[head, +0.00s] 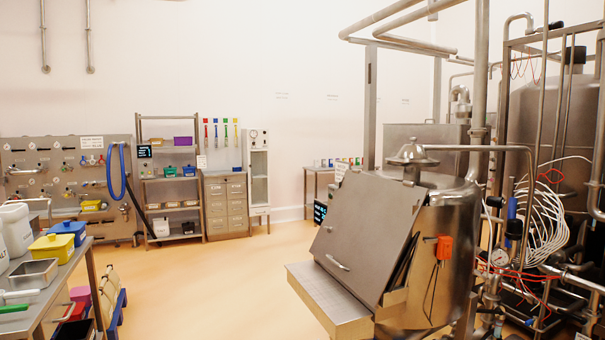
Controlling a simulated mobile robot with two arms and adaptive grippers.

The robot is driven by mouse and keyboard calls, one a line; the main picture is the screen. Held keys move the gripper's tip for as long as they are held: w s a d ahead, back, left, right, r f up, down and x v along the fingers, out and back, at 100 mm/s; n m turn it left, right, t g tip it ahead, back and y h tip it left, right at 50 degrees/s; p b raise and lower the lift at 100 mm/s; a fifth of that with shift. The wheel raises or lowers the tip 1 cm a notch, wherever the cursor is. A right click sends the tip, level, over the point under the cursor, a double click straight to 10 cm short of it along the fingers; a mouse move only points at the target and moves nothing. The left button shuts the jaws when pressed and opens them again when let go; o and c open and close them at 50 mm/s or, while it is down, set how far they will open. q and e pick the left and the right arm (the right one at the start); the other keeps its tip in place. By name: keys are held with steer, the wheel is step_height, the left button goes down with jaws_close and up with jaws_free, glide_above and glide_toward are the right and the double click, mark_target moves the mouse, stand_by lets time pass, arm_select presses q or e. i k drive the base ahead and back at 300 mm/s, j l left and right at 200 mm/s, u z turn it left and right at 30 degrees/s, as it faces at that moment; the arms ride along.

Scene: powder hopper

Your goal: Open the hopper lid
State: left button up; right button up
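The hopper (436,262) is a rounded steel vessel at the right of the head view. Its lid (362,232) is a flat, slanted steel panel on the front left side, lying over the opening. A bar handle (337,262) sits near the lid's lower edge. A dark gap shows along the lid's lower right side; I cannot tell whether it is ajar. A steel ledge (326,296) juts out below the lid. An orange box (444,247) is on the hopper's side. Neither gripper is in view.
Pipes and a coil of white hose (543,222) crowd the right side. A steel table (62,282) with a yellow-lidded tub (52,247) and trays stands at the left. Shelves and drawers (225,203) line the back wall. The floor (210,285) between is clear.

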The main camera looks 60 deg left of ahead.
mark_target(371, 219)
steer(key=i+j+u, duration=0.15)
steer(key=j+u, duration=0.2)
steer(key=j, duration=0.15)
steer(key=i+j+u, duration=0.65)
steer(key=j, duration=0.2)
steer(key=i+j, duration=0.45)
steer(key=j, duration=0.15)
steer(key=i+j+u, duration=0.1)
steer(key=i+j, duration=0.35)
steer(key=j, duration=0.2)
steer(key=u, duration=1.8)
steer(key=k+l+u, duration=0.1)
steer(key=u, duration=0.3)
steer(key=k+l+u, duration=0.1)
steer(key=l+u, duration=0.15)
steer(key=u, duration=0.15)
steer(key=k+l+u, duration=0.15)
steer(key=u, duration=0.25)
